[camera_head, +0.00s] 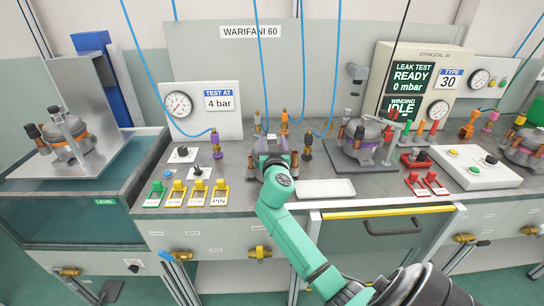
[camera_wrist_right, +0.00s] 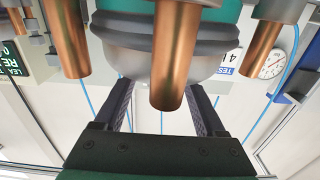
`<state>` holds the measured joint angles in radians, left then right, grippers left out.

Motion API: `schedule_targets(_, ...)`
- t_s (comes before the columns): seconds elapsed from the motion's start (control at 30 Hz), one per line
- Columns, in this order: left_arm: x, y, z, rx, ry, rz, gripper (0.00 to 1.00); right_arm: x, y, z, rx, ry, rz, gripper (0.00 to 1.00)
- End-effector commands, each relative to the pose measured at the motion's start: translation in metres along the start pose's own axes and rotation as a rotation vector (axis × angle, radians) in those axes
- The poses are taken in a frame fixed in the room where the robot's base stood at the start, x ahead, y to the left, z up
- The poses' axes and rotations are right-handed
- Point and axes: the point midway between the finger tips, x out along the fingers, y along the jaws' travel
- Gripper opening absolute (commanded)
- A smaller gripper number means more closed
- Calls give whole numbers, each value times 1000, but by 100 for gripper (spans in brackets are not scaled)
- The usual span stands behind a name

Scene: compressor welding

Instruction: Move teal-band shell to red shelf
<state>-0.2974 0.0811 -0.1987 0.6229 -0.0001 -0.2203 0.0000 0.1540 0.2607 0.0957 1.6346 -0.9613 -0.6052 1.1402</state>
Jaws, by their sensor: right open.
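The teal-band shell (camera_wrist_right: 160,62) fills the upper part of the right wrist view, a grey body with a teal band at the top edge and several copper stubs around it. My right gripper (camera_wrist_right: 161,88) is open, its two dark fingers reaching toward the shell's underside in that picture; whether they touch it I cannot tell. In the head view my right gripper (camera_head: 272,158) is at the middle of the bench and the arm hides most of the shell. No red shelf is clearly seen. My left gripper is not in view.
A white tray (camera_head: 326,189) lies nearby. Yellow brackets (camera_head: 197,193) and red brackets (camera_head: 415,184) line the front edge. Blue hoses hang behind.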

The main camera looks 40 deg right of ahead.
Motion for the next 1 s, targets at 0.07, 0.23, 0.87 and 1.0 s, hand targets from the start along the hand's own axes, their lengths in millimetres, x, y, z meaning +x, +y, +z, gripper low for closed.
schedule_targets(0.07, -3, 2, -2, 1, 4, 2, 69, 11, 0, -2, -2, 1, 0, 72)
schedule_targets(0.23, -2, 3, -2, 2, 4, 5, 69, 16, 0, 1, 0, 0, -1, 72)
schedule_targets(0.87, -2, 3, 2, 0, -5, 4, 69, 15, 0, 1, 0, 0, -1, 0)
schedule_targets(1.0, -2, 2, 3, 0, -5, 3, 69, 15, 0, 1, 0, -1, -1, 0)
